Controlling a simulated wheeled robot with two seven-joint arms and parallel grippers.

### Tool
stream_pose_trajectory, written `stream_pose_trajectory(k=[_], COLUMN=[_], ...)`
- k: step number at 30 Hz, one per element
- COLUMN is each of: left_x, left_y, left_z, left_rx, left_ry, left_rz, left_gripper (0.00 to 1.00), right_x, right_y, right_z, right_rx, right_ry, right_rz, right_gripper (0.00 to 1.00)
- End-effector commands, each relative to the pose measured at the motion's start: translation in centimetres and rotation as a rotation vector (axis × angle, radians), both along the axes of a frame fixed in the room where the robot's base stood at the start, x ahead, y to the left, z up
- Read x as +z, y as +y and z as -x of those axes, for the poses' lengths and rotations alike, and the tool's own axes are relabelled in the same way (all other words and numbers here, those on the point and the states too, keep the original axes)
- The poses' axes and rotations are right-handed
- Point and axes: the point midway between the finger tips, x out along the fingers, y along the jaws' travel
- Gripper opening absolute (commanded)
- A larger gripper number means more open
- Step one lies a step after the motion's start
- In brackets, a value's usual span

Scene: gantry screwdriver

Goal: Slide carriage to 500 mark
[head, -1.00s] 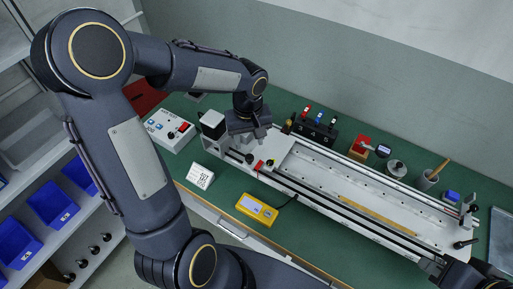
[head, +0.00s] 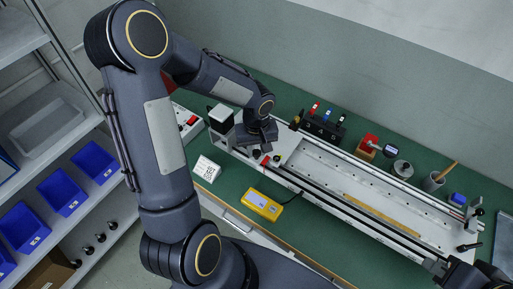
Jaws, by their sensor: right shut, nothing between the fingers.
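The gantry rail (head: 318,172) is a long pale linear track running from left of centre to lower right on the green bench. Its carriage (head: 274,161), with red and black knobs, sits at the left end near the motor block. My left gripper (head: 264,146) points down right over the carriage and hides much of it. I cannot tell whether its fingers touch or hold the carriage. A yellow scale strip (head: 382,214) lies along the track; its numbers are too small to read. My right gripper (head: 436,268) is at the lower right edge, beside the rail's right end, shut and empty.
A yellow meter (head: 262,205) and a white label block (head: 207,168) lie in front of the rail. Behind it stand a black rack (head: 322,128), a red block (head: 367,146) and a pen cup (head: 433,182).

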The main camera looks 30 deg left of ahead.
Motion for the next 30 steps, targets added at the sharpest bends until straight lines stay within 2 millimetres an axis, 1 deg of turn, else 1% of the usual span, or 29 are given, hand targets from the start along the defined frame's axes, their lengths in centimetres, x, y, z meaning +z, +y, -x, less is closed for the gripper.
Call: stream_pose_trajectory(k=[1, 4, 5, 12, 14, 17, 20, 23, 29, 30], left_x=[0.0, 0.0, 0.0, 0.0, -0.1, -0.2, -0.4, -0.6, -0.6, -0.6], left_y=[0.0, 0.0, 0.0, -0.2, -0.5, -1.7, -3.6, -6.3, -13.2, -14.6], left_z=[0.0, 0.0, 0.0, 0.0, 0.0, 0.1, 0.2, 0.4, 1.0, 1.2], left_rx=[0.000, 0.000, 0.000, -0.001, -0.002, -0.005, -0.008, -0.012, -0.013, -0.013], left_ry=[0.000, 0.000, 0.000, 0.000, -0.001, -0.003, -0.005, -0.006, -0.005, -0.006], left_rz=[0.000, 0.000, 0.000, 0.000, 0.000, 0.000, 0.001, 0.002, 0.003, 0.002], left_gripper=[0.15, 0.02, 0.00, 0.00, 0.00, 0.00, 0.00, 0.00, 0.00, 0.00], right_x=[0.0, 0.0, 0.0, -0.1, -0.4, -1.2, -2.3, -3.9, -6.8, -7.2], right_y=[0.0, 0.0, 0.0, 0.0, 0.0, 0.0, 0.0, 0.0, 0.0, 0.0], right_z=[0.0, 0.0, 0.0, 0.0, 0.0, 0.0, 0.0, 0.0, 0.0, 0.0], right_rx=[0.000, 0.000, 0.000, 0.000, 0.000, 0.000, 0.000, 0.000, 0.000, 0.000], right_ry=[0.000, 0.000, 0.000, 0.000, 0.000, 0.000, 0.000, 0.000, 0.000, 0.000], right_rz=[0.000, 0.000, 0.000, 0.000, 0.000, 0.000, 0.000, 0.000, 0.000, 0.000], right_gripper=[0.00, 0.00, 0.00, 0.00, 0.00, 0.00, 0.00, 0.00, 0.00, 0.00])
